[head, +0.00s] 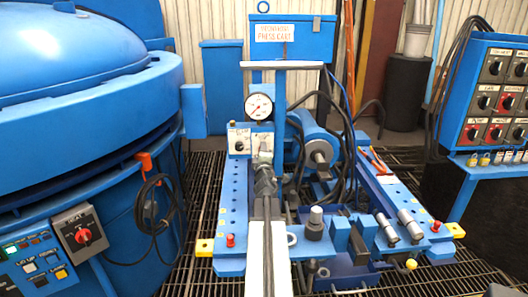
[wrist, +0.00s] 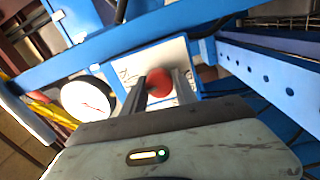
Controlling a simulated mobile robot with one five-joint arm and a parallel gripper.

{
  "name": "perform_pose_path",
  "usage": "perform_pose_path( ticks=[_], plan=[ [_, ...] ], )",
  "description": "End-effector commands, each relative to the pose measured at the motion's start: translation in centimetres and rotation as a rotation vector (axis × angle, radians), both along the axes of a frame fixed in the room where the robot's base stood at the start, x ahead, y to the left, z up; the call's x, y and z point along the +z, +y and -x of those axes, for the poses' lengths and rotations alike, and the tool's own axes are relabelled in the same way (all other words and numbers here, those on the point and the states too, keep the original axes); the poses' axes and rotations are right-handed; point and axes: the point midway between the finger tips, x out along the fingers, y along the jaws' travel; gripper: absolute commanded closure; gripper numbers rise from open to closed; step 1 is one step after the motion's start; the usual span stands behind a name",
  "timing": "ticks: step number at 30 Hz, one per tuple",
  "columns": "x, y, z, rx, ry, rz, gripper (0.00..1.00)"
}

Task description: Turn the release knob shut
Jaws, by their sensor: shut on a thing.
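The red round release knob (wrist: 159,83) sits in front of a pale plate (wrist: 180,52) in the wrist view. My gripper (wrist: 161,88) has one finger on each side of it and is shut on it. In the head view my gripper (head: 264,155) reaches the small panel below the pressure gauge (head: 258,106) and hides the knob. The gauge also shows at the left in the wrist view (wrist: 88,99). I cannot tell how far the knob is turned.
The blue press cart (head: 231,200) stands on a grated floor, with a cylinder (head: 318,140) and hoses beside my arm. A large blue furnace (head: 80,90) with a switch panel is at left. A control box (head: 490,95) is at right.

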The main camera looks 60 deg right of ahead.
Motion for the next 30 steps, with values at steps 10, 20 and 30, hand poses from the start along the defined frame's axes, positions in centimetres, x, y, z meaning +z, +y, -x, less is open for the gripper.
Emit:
perform_pose_path(
  ticks=[10, 20, 30],
  plan=[
    [-0.03, 0.12, -0.03, 0.001, -0.051, -0.037, 1.00],
    [-0.05, 0.12, -0.02, 0.000, -0.052, -0.038, 1.00],
    [-0.04, 0.06, -0.01, 0.000, -0.051, -0.037, 0.45]
  ],
)
